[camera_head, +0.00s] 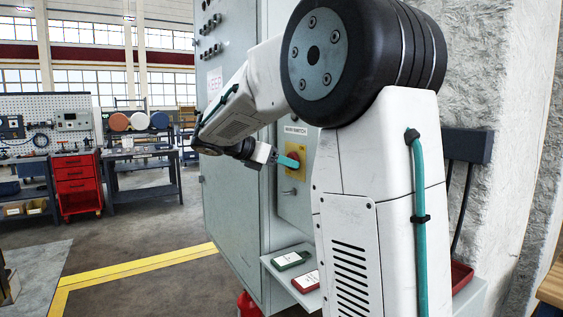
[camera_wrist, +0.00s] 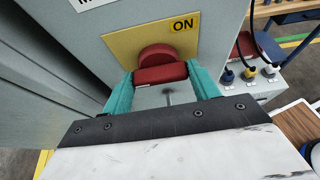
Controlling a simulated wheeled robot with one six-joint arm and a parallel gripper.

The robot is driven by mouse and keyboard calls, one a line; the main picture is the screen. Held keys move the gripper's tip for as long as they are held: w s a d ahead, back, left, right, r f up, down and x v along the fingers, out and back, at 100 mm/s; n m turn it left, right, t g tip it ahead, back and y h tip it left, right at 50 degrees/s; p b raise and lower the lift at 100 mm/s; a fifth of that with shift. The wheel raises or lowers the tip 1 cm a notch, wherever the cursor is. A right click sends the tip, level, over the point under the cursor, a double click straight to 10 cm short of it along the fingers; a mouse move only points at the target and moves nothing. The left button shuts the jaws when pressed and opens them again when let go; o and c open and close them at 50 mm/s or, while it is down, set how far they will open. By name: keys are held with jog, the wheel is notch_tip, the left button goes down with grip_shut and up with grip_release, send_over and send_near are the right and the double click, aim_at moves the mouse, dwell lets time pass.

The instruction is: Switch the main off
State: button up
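The main switch has a red handle (camera_wrist: 160,73) on a yellow plate (camera_wrist: 120,48) marked ON at its upper right. The handle lies crosswise in the wrist view. My gripper (camera_wrist: 160,80) has one teal finger at each end of the handle, with no clear gap on either side, and appears shut on it. In the head view my gripper (camera_head: 284,161) reaches the yellow plate (camera_head: 303,152) on the grey cabinet, below the MAIN SWITCH label (camera_head: 296,131). There the fingers partly hide the red handle.
A small keyhole-like fitting or pin (camera_wrist: 169,97) sits below the switch. A shelf (camera_head: 284,262) under it carries a green-edged (camera_head: 291,259) and a red-edged device (camera_head: 306,281). The tall grey cabinet (camera_head: 232,215) stands left. Open floor lies beyond the yellow line (camera_head: 140,266).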

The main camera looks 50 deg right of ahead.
jog(key=o, duration=0.3)
jog(key=shift+o, duration=0.2)
jog(key=v, duration=0.7)
jog(key=shift+a, duration=0.4)
jog(key=shift+w+r, duration=0.15)
